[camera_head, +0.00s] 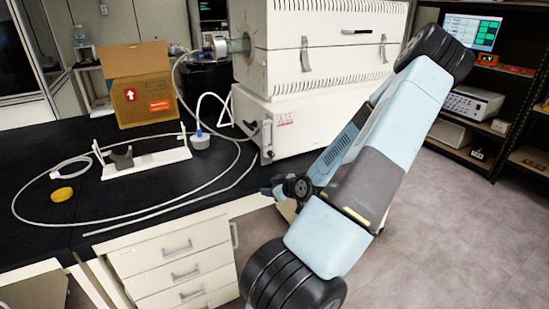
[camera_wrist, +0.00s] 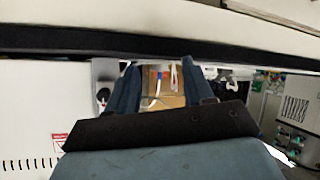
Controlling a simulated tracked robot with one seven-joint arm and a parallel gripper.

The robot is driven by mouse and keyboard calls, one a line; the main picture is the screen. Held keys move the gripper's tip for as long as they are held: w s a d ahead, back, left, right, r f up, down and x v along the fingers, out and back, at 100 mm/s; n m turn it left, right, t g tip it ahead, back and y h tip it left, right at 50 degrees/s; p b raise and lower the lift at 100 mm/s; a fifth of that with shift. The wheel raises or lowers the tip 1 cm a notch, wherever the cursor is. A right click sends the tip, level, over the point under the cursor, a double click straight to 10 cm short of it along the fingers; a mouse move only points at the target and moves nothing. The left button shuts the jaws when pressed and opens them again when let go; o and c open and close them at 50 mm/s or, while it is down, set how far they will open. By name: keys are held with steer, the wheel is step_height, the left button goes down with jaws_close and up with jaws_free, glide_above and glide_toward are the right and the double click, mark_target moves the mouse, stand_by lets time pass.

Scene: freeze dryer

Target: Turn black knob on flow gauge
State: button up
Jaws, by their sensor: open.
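The flow gauge (camera_head: 267,139) is a narrow upright strip on the front left corner of the white furnace's lower cabinet. A small dark spot at its bottom, seemingly the black knob (camera_head: 269,154), shows in the head view. In the wrist view the gauge (camera_wrist: 105,72) stands left of my fingers, with the black knob (camera_wrist: 103,96) just beside the left finger. My gripper (camera_wrist: 160,84) is open, with nothing held between its fingers. In the head view my gripper (camera_head: 272,189) is small and dark, below the knob and apart from it.
The white furnace (camera_head: 325,65) sits on the black bench (camera_head: 60,215). A cardboard box (camera_head: 140,85), a white stand (camera_head: 147,163), a yellow disc (camera_head: 62,194) and a looped hose (camera_head: 190,196) lie to the left. Drawers (camera_head: 172,262) are below. Open floor (camera_head: 445,225) is at right.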

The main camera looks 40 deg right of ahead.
mark_target(273, 156)
steer(key=s+d+r+m+t+h, duration=0.3)
steer(key=s+d+r+t+h, duration=0.1)
steer(key=d+t, duration=0.15)
steer(key=x, duration=0.9)
steer(key=d+x, duration=0.1)
steer(key=x, duration=0.4)
steer(key=shift+c, duration=0.3)
